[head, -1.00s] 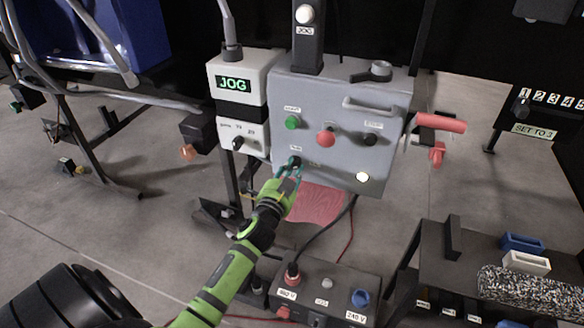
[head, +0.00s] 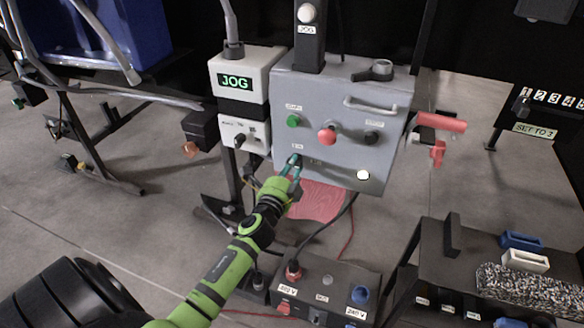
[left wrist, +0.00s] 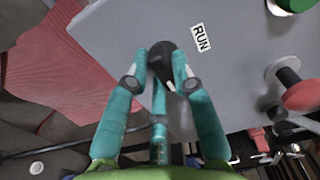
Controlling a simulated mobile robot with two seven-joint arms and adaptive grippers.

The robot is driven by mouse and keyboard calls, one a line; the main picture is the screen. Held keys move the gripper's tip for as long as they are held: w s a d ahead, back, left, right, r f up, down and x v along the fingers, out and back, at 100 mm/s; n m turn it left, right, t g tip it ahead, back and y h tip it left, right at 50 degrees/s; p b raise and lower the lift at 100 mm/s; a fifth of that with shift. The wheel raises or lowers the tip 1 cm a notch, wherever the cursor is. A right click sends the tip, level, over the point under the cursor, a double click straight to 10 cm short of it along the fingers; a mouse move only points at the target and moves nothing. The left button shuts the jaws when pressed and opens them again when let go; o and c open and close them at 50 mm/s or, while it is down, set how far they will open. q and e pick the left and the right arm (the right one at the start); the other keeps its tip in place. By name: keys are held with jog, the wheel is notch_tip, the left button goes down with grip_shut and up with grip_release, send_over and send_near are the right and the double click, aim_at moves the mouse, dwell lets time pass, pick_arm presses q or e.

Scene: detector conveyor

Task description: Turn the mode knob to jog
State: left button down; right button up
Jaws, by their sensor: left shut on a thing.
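The mode knob (left wrist: 164,58) is a small black knob low on the left of the grey control box (head: 340,95). My left gripper (head: 293,166) reaches it from below. In the left wrist view the teal fingers of the left gripper (left wrist: 163,72) are shut on the knob, one on each side. A white mark on the knob faces down in that view, away from the RUN label (left wrist: 200,38) at its upper right. A second label beside the knob is too small to read in the head view. My right gripper is not in view.
A white unit (head: 238,80) left of the box shows JOG in green. A green button (head: 294,121), a red button (head: 327,135) and a black knob (head: 372,137) stick out above the mode knob. A red handle (head: 440,121) is at the box's right.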

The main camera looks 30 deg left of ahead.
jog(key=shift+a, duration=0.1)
pick_arm(q)
jog(key=c, duration=1)
grip_release()
jog(key=shift+c, duration=0.2)
jog(key=v, duration=1.2)
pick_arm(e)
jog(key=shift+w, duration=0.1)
